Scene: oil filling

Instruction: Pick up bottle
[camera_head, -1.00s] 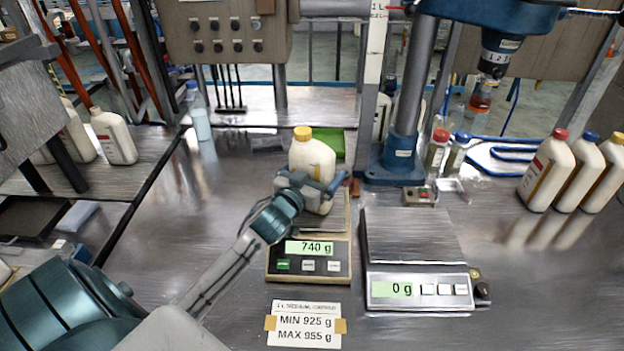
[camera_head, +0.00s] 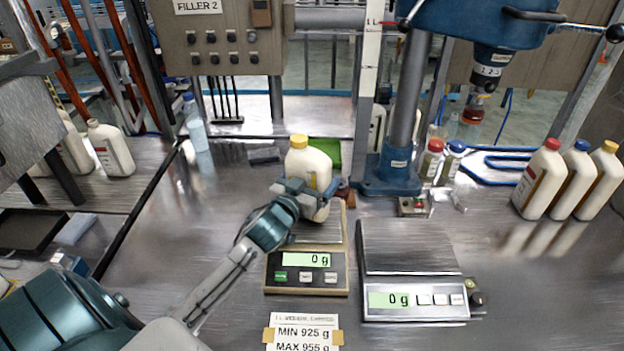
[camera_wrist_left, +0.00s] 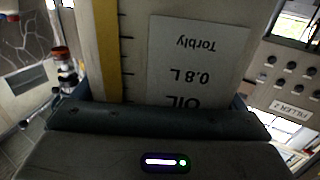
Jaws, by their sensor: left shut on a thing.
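A cream bottle with a yellow cap (camera_head: 308,165) is above the left scale (camera_head: 306,270) in the head view. My left gripper (camera_head: 303,194) is shut around its body, and the bottle stands nearly upright. The left scale's display reads 0 g. In the left wrist view the bottle's label (camera_wrist_left: 195,65) fills the middle, upside down, reading "OIL 0.8 L Torbly". A yellow strip with level marks runs beside the label. My right gripper is not in view.
A second scale (camera_head: 415,300) reading 0 g is empty to the right. Three capped bottles (camera_head: 565,180) stand at the far right. The blue filler stand (camera_head: 390,172) rises behind the scales. A green item (camera_head: 330,150) lies behind the held bottle.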

